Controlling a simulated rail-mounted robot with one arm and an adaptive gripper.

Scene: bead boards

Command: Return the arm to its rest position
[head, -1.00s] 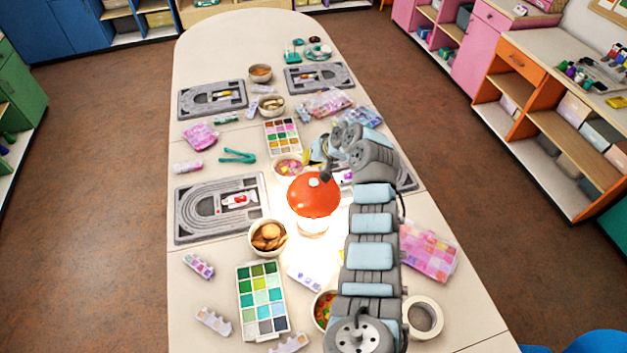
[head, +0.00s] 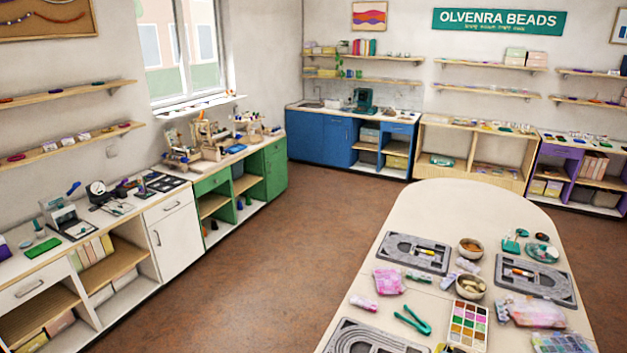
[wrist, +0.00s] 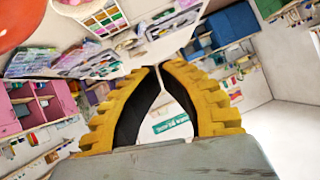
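My gripper (wrist: 160,66) shows in the wrist view as two yellow ribbed fingers with dark inner faces. Their tips come together, with only background seen between the fingers, and they hold nothing. The head view does not show my arm or gripper. The wrist view looks out over the room, tilted, with the tabletop things at the top and shelves at the sides. Part of the orange-red lamp (wrist: 22,22) fills its upper left corner.
In the head view the long table (head: 440,215) carries grey bead boards (head: 414,253), bowls (head: 470,248), a bead tray (head: 467,323) and green tweezers (head: 413,321). Cabinets (head: 175,232) line the left wall. Brown floor (head: 290,260) between them is clear.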

